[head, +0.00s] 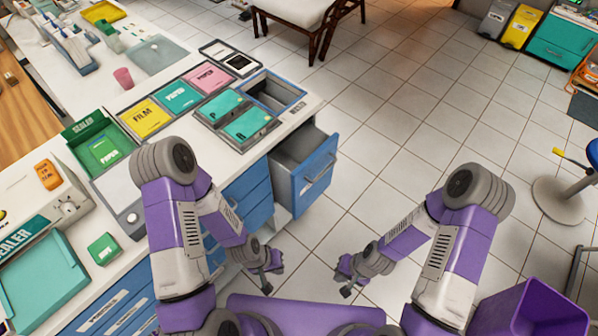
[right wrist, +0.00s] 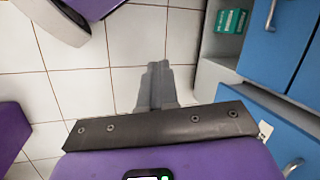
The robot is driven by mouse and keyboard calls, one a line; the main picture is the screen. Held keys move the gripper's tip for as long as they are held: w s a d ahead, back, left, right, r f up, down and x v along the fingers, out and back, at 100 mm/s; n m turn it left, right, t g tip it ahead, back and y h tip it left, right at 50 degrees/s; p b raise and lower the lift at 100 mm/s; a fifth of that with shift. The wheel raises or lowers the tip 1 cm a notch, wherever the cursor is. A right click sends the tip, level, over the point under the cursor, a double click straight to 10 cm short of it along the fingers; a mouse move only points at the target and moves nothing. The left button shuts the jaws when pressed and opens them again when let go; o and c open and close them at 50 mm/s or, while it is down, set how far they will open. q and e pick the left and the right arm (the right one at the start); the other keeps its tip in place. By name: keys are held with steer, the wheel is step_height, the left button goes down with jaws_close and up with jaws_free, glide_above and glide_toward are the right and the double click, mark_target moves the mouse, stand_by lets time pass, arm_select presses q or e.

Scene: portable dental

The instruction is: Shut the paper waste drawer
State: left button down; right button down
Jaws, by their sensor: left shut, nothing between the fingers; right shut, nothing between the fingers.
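A drawer (head: 315,180) with a blue front, a bar handle and a grey inside stands pulled out at the right end of the counter, below the worktop. A small label on its front is too small to read. My left gripper (head: 268,286) is shut and empty, low in front of the blue drawer fronts and nearer to me than the open drawer. My right gripper (head: 345,284) is shut and empty over the floor, to the right of the left one and apart from the drawer. Its closed fingers (right wrist: 155,88) point over floor tiles in the right wrist view.
The white counter (head: 312,107) bears trays, coloured pouches and a sealer (head: 25,225). A purple bin (head: 530,308) stands at the lower right, near my right arm. A blue stool (head: 560,200) is at the right. The tiled floor right of the drawer is clear.

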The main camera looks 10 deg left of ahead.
step_height(320, 180, down, 3)
steer(key=w+a+m+g+y, duration=0.1)
steer(key=m+g+y, duration=0.1)
steer(key=m, duration=0.3)
steer(key=m+t+y+b, duration=0.2)
steer(key=m+t+y, duration=0.6)
steer(key=m+t, duration=0.65)
glide_toward(312, 175)
steer(key=shift+m+g, duration=0.75)
steer(key=b+x, duration=0.1)
steer(key=x, duration=0.2)
steer(key=b+x, duration=0.2)
steer(key=x, duration=0.2)
steer(key=shift+w+d+r, duration=0.1)
steer(key=shift+w+d, duration=0.2)
